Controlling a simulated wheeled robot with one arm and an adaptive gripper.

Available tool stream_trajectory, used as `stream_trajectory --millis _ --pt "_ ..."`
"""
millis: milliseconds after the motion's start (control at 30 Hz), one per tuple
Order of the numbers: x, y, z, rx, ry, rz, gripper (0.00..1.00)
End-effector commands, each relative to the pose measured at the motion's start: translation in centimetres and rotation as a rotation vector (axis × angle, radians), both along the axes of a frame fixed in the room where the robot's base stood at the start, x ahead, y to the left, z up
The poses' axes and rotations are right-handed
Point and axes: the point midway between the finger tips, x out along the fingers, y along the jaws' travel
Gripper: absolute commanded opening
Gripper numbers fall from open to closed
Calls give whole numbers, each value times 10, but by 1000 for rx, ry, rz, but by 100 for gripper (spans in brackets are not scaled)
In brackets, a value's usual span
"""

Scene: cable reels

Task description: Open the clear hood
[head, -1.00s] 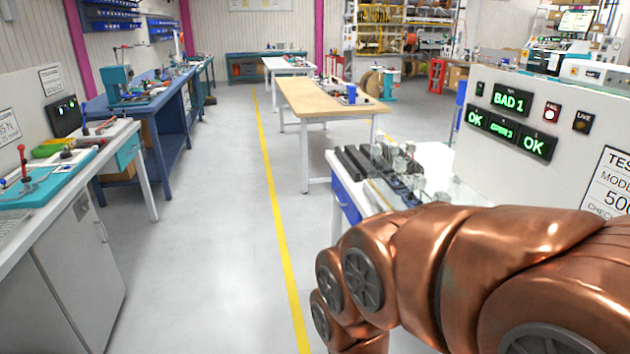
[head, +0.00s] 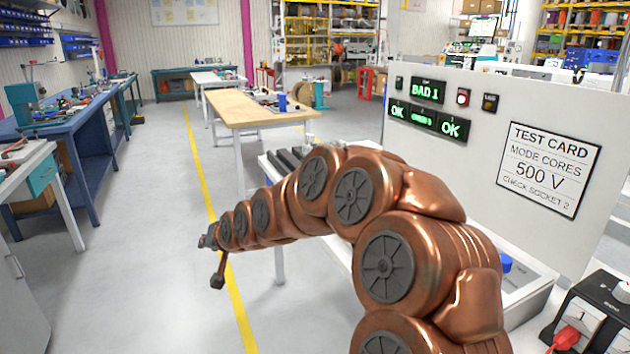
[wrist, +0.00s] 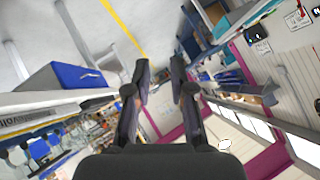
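I cannot clearly make out a clear hood in either view. A low, pale box (head: 528,296) with a blue knob (head: 505,262) stands on the right-hand bench, partly hidden behind my arm; I cannot tell whether it is the hood or belongs to it. My gripper (head: 215,262) is at the far end of my arm, out over the aisle at left, well away from this box. In the wrist view my gripper (wrist: 161,66) has its two fingers apart with nothing between them.
The tester panel (head: 470,85) reads BAD 1 and OK and carries a test card (head: 548,168). A black socket box (head: 592,312) with a red plug stands at lower right. A wooden-topped table (head: 250,108) is beyond. The aisle floor at left is clear.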

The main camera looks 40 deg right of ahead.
Motion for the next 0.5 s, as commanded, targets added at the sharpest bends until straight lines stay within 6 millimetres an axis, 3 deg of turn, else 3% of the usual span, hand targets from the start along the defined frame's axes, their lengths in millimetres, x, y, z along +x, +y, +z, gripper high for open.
stream_trajectory --millis 100,233,367,500 --pt "40 -57 0 57 -162 -135 23" --pt "67 -127 6 105 -346 -285 23" --pt "74 -206 9 135 -531 -439 23" --pt "62 -283 8 141 -710 -582 23"
